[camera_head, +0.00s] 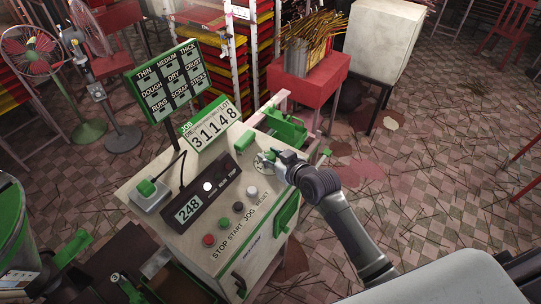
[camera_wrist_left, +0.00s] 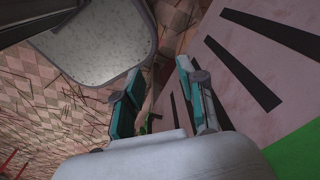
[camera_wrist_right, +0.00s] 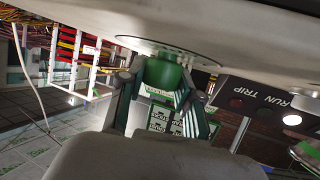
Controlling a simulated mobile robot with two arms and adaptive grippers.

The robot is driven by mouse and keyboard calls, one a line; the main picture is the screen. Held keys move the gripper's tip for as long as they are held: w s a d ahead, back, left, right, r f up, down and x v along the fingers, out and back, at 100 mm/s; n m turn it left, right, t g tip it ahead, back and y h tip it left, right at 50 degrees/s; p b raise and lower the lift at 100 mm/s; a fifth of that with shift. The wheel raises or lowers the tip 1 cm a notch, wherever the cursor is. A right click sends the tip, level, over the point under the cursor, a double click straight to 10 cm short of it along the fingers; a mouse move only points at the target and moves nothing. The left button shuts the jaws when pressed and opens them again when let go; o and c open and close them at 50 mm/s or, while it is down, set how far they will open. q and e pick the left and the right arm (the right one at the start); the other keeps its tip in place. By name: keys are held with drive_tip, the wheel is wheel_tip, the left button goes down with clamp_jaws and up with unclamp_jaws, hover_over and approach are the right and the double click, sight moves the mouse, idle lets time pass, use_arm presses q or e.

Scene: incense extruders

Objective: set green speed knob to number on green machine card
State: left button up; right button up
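The green machine stands mid-view with a pale sloping panel (camera_head: 170,225). Its card (camera_head: 212,128) reads 31148 under a green JOB and LOT header. A round pale dial (camera_head: 262,164) with dark marks sits at the panel's upper right; its marks are too small to read. My right gripper (camera_head: 279,160) is at this dial and hides most of the knob. In the right wrist view the green knob (camera_wrist_right: 166,74) stands between my spread fingers; firm contact is not clear. My left gripper (camera_wrist_left: 158,92) is open and empty, outside the head view.
A dark display (camera_head: 188,209) reads 248. A green-framed sign (camera_head: 168,83) stands behind. A red stand (camera_head: 318,83) holds incense sticks.

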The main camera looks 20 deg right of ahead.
clamp_jaws()
drive_tip(key=shift+f+n+g+y+b, duration=0.15)
drive_tip(key=shift+n+g+y+b, duration=0.2)
drive_tip(key=shift+b, duration=0.4)
drive_tip(key=n+g+y+b, duration=0.1)
drive_tip(key=n+y+b, duration=0.1)
drive_tip(key=b, duration=0.5)
drive_tip(key=n+g+y+b, duration=0.2)
drive_tip(key=n+y+b, duration=0.1)
drive_tip(key=b, duration=0.5)
drive_tip(key=shift+d+f+n, duration=0.1)
drive_tip(key=shift+f+n, duration=0.1)
drive_tip(key=shift+n, duration=0.05)
drive_tip(key=shift+r+n+g+y+b, duration=0.3)
drive_tip(key=shift+n+g+y+b, duration=0.3)
drive_tip(key=shift+b, duration=0.45)
drive_tip(key=o, duration=0.7)
unclamp_jaws()
drive_tip(key=v, duration=1.2)
drive_tip(key=shift+r, duration=0.15)
